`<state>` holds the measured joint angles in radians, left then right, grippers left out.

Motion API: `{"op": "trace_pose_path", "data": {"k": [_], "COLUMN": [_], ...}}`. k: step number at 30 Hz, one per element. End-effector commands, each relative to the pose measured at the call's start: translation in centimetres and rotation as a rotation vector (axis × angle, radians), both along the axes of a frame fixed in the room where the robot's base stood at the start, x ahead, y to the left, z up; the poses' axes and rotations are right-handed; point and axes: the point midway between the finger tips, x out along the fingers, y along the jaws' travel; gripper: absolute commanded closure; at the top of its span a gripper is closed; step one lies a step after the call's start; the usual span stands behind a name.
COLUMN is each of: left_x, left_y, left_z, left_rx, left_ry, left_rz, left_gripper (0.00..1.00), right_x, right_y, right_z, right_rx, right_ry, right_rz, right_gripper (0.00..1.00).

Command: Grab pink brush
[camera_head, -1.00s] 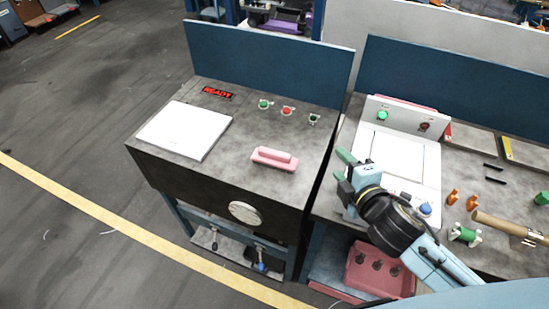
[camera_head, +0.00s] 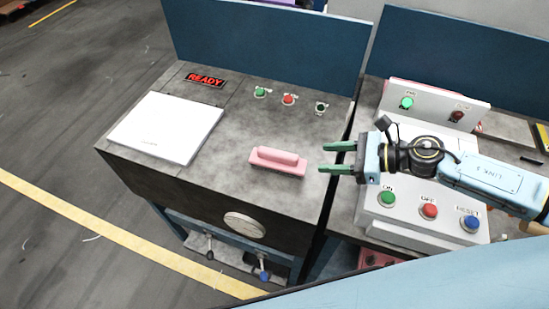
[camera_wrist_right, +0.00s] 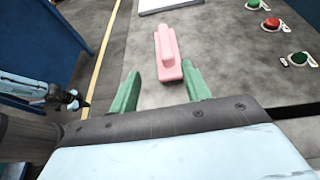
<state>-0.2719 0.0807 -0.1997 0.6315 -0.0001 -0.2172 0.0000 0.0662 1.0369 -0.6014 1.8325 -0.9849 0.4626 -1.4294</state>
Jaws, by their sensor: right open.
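The pink brush (camera_head: 278,161) lies on the grey top of the left workbench, near its front right. My right gripper (camera_head: 322,158) is open and empty, with its green fingers pointing left at the brush across a short gap. In the right wrist view the brush (camera_wrist_right: 167,55) lies ahead of and between the two open fingers (camera_wrist_right: 160,88), not touching them.
A white panel (camera_head: 166,127) lies on the left of the workbench (camera_head: 225,160). Green and red buttons (camera_head: 288,99) and a READY sign (camera_head: 205,79) are behind the brush. A blue back panel (camera_head: 265,45) stands behind. A button box (camera_head: 408,220) is below my right arm.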

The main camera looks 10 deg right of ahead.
Motion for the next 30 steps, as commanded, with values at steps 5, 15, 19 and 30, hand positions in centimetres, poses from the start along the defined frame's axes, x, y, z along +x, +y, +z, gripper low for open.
{"op": "trace_pose_path", "data": {"k": [5, 15, 19, 30], "left_x": [-3.9, -3.5, -2.5, -2.4], "left_y": [0.2, 0.1, 0.0, 0.0], "left_z": [-0.8, 0.8, 1.1, 2.1], "left_rx": [0.004, 0.002, 0.001, 0.000], "left_ry": [0.061, 0.052, 0.036, 0.035], "left_rz": [0.000, 0.000, 0.000, 0.000], "left_gripper": [1.00, 1.00, 1.00, 1.00], "right_x": [0.3, 3.2, 3.9, 6.2], "right_y": [0.4, 5.2, 6.2, 9.2], "right_z": [-0.8, -2.7, -3.4, -4.4], "right_rx": [0.002, 0.004, 0.003, 0.005], "right_ry": [-0.001, -0.003, -0.001, 0.000], "right_rz": [0.000, -0.001, -0.001, -0.001], "right_gripper": [0.53, 0.53, 0.53, 0.53]}}
